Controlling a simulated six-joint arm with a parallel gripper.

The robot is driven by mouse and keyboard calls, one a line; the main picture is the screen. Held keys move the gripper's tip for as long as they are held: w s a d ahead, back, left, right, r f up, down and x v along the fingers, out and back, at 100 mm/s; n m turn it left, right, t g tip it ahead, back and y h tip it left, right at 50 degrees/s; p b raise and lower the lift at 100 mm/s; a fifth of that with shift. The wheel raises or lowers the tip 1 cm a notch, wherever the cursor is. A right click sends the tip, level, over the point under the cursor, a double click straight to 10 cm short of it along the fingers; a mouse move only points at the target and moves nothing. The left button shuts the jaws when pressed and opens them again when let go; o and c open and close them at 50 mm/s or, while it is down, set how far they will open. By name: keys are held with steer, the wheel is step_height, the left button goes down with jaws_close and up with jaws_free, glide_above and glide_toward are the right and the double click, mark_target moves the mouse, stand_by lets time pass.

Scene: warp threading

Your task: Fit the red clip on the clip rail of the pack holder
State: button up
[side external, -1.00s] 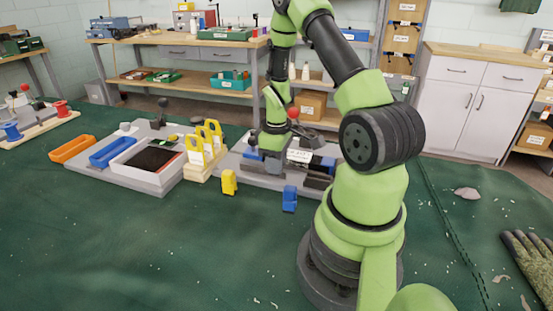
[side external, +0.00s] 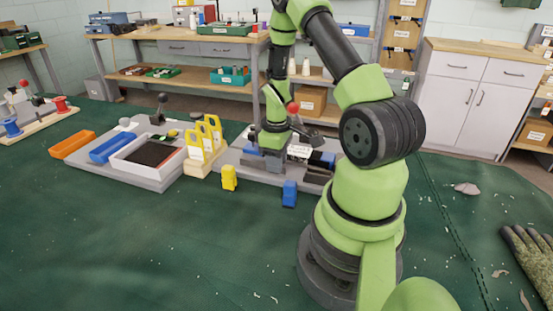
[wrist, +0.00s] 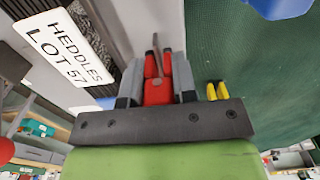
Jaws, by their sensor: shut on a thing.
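My gripper (wrist: 157,84) is shut on the red clip (wrist: 158,92), which shows upright between the two grey fingers in the wrist view. In the side view my gripper (side external: 266,153) is low over the grey base of the pack holder (side external: 231,160), at its left part, and the red clip cannot be made out there. The holder's white label (wrist: 65,48) reads HEDDLES LOT 57 and lies left of the gripper in the wrist view. I cannot tell the clip rail apart, nor whether the clip touches it.
A yellow clip (side external: 229,177) and a blue clip (side external: 289,193) stand on the green cloth in front of the holder. A red ball knob (side external: 293,107) rises behind it. The front cloth is clear.

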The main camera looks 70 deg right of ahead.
steer(key=shift+f, duration=0.3)
stand_by(0.5)
steer(key=o, duration=1.3)
steer(key=shift+r, duration=0.1)
steer(key=shift+r, duration=3.45)
